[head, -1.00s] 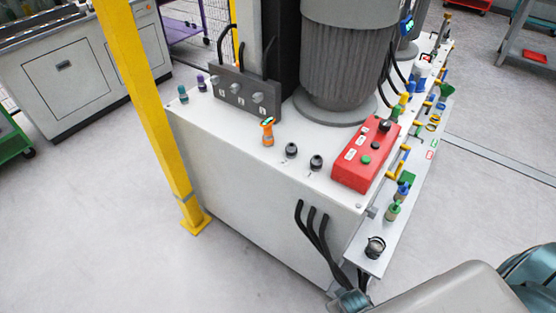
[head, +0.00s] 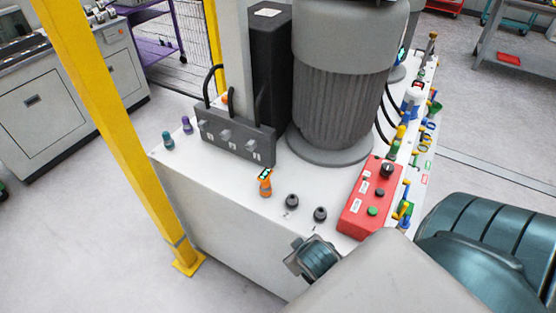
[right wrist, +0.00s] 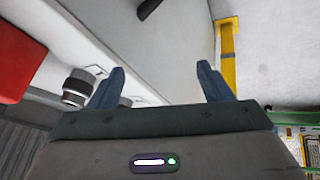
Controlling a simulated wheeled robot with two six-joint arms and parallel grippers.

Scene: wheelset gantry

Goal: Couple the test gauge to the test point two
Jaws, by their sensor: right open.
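The test gauge (head: 265,183), orange with a small green-lit display, stands upright on the pale cabinet top. To its right are two black round fittings that look like test points: a left one (head: 292,201) and a right one (head: 320,214). Their markings are too small to read. In the right wrist view, one black fitting (right wrist: 76,88) is clear beside the left finger, and another is mostly hidden behind it. My right gripper (right wrist: 160,85) is open and empty, its blue fingers wide apart. In the head view my right wrist is at the cabinet's front edge. My left gripper is not seen.
A red control box (head: 367,197) sits right of the fittings. Behind are a dark valve block (head: 235,138) with hoses and a large grey motor (head: 340,90). A yellow post (head: 110,120) stands at the left. Teal (head: 168,140) and purple (head: 187,124) fittings are near the left corner.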

